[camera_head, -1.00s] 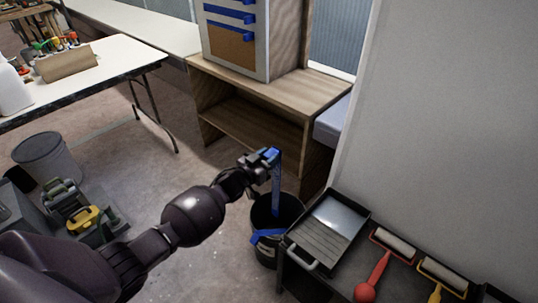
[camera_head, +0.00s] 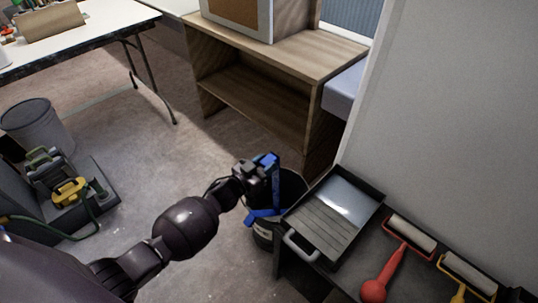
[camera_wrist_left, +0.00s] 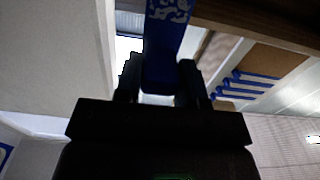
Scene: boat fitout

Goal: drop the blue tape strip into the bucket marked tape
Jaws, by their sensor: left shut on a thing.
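My left gripper (camera_head: 258,168) is shut on the blue tape strip (camera_head: 275,178), which hangs down from the fingers at the mouth of a dark bucket (camera_head: 264,238). In the left wrist view the blue strip (camera_wrist_left: 165,45) stands out between the two fingers (camera_wrist_left: 160,80). The lower end of the strip overlaps the bucket opening in the head view, and I cannot tell how deep it reaches. More blue tape (camera_head: 262,216) lies across the bucket's near rim. No marking on the bucket is readable. My right gripper is not in view.
A black paint tray (camera_head: 318,232) and rollers (camera_head: 412,234) sit on a dark surface right of the bucket. A wooden shelf unit (camera_head: 255,95) stands behind. A grey bin (camera_head: 38,125) and equipment with a hose (camera_head: 65,185) are at left. Floor between is clear.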

